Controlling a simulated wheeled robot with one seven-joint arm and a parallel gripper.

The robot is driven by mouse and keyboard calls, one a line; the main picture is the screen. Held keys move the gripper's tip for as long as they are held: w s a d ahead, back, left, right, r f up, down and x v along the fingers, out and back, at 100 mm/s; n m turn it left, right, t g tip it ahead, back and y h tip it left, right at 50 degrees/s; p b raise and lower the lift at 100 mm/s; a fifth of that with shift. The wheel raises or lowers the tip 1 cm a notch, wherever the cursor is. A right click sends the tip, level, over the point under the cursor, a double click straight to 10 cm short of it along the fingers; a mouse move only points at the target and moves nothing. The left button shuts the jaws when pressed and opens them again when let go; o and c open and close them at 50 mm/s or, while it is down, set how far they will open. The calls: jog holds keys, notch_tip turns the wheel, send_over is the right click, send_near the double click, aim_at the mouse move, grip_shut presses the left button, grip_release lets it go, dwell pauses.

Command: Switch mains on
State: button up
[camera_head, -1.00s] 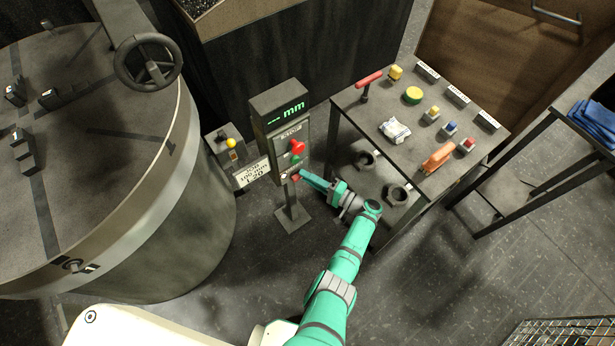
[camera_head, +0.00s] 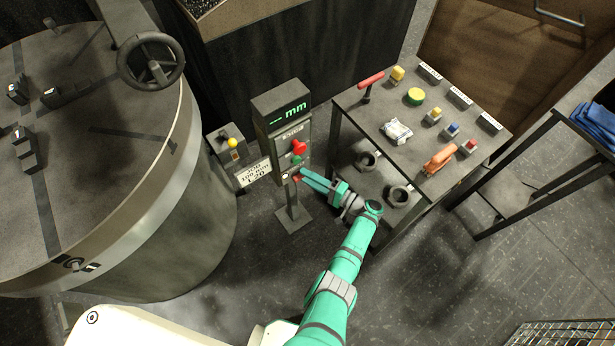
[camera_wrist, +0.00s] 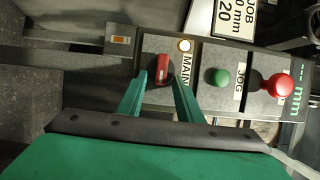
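The control post (camera_head: 288,135) has a red mains switch (camera_head: 297,178) low on its panel. In the wrist view the red switch handle (camera_wrist: 162,70) lies across the panel's length, beside a "MAIN" label (camera_wrist: 187,68) and a small pale round lamp (camera_wrist: 184,45). My gripper (camera_head: 304,176) is at the switch. In the wrist view my gripper (camera_wrist: 161,78) is open, with one finger on each side of the handle. Small gaps seem to show between fingers and handle; contact cannot be told.
On the same panel are a green JOG button (camera_wrist: 220,77) and a red mushroom button (camera_wrist: 278,85). The display (camera_head: 287,112) shows green dashes and "mm". A table (camera_head: 385,100) with tools and coloured buttons stands right; a large round machine table (camera_head: 110,190) stands left.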

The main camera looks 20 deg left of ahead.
jog(key=v, duration=1)
jog(key=shift+d, duration=0.25)
jog(key=shift+s+f, duration=0.1)
jog(key=shift+s, duration=0.05)
